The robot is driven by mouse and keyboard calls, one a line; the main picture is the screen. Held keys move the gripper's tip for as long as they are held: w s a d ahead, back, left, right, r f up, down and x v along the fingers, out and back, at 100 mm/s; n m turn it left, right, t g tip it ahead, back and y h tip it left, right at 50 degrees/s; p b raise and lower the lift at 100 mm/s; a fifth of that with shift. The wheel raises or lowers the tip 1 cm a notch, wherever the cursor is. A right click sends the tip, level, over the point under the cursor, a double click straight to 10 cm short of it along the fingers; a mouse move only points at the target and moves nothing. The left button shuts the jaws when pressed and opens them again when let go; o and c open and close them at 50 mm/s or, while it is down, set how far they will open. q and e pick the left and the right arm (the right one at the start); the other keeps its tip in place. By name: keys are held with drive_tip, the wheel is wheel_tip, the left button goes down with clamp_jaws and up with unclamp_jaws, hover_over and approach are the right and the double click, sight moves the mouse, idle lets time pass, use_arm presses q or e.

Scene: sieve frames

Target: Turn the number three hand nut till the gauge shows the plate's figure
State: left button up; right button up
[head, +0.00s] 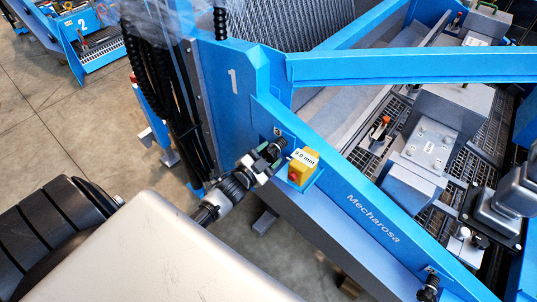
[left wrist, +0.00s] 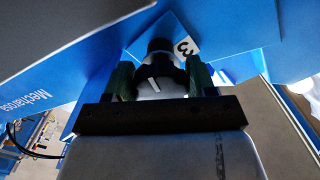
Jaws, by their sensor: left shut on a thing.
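The number three hand nut (left wrist: 160,48) shows in the left wrist view as a dark knob on the blue frame, beside a white tag with a 3 (left wrist: 186,47). My left gripper (left wrist: 160,80) has a finger on each side of the pale, white-marked part below the dark top and is shut on the nut. In the head view my left gripper (head: 262,160) reaches the nut's dark end (head: 277,147) at the blue beam. Right beside it is a yellow box (head: 298,171) with a red part and a white label that seems to read 9.0 mm. No gauge reading is legible. My right gripper is not in view.
The blue sieve frame (head: 360,200), marked Mecharosa and 1, runs diagonally to the lower right. Another dark nut (head: 430,290) sits at its lower end. Grey blocks (head: 430,140) stand on mesh behind the beam. A second blue unit marked 2 (head: 95,50) stands upper left, with bare floor between.

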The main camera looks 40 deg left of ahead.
use_arm(q)
drive_tip(key=o, duration=0.9)
drive_tip(key=s, duration=1)
drive_tip(key=shift+s+a, duration=0.4)
